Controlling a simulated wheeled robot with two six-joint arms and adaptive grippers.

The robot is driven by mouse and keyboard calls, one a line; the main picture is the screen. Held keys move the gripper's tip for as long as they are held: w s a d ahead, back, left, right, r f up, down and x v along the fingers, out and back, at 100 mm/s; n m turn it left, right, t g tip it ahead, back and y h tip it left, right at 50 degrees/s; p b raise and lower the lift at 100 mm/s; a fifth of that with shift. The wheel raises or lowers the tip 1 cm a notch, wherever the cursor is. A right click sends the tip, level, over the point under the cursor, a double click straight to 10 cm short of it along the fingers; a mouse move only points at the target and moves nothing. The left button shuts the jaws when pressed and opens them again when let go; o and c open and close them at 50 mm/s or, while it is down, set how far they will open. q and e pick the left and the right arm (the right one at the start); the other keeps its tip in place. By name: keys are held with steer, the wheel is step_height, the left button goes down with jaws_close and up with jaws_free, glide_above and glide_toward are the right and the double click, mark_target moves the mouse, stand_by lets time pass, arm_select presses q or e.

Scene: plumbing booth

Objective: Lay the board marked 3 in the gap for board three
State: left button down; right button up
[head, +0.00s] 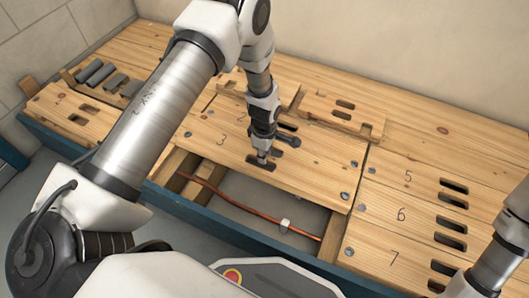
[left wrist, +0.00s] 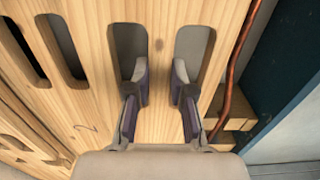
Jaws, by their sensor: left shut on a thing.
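The board marked 3 (head: 205,143) is a pale wooden plank with two slots, lying at the back of an open gap (head: 255,200) in the bench top. Its front edge is beside the opening. I cannot tell if it is raised or seated. My left gripper (head: 262,160) is shut on the strip of wood between the slots. In the left wrist view its fingers (left wrist: 160,85) reach into both slots of the board (left wrist: 110,100). The 3 does not show there. Only part of my right arm shows at the lower right; its gripper is outside the frame.
A copper pipe (head: 230,200) runs through the gap and also shows in the left wrist view (left wrist: 232,70). Boards marked 5 (head: 425,178), 6 (head: 385,207) and 7 (head: 378,250) lie at the right. Notched boards (head: 345,112) and grey tube pieces (head: 101,75) lie behind.

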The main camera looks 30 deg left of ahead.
arm_select(q)
steer(key=shift+f+b, duration=0.35)
steer(key=shift+f, duration=0.9)
steer(key=shift+p, duration=0.35)
steer(key=shift+f, duration=0.2)
steer(key=c, duration=0.9)
jaws_free()
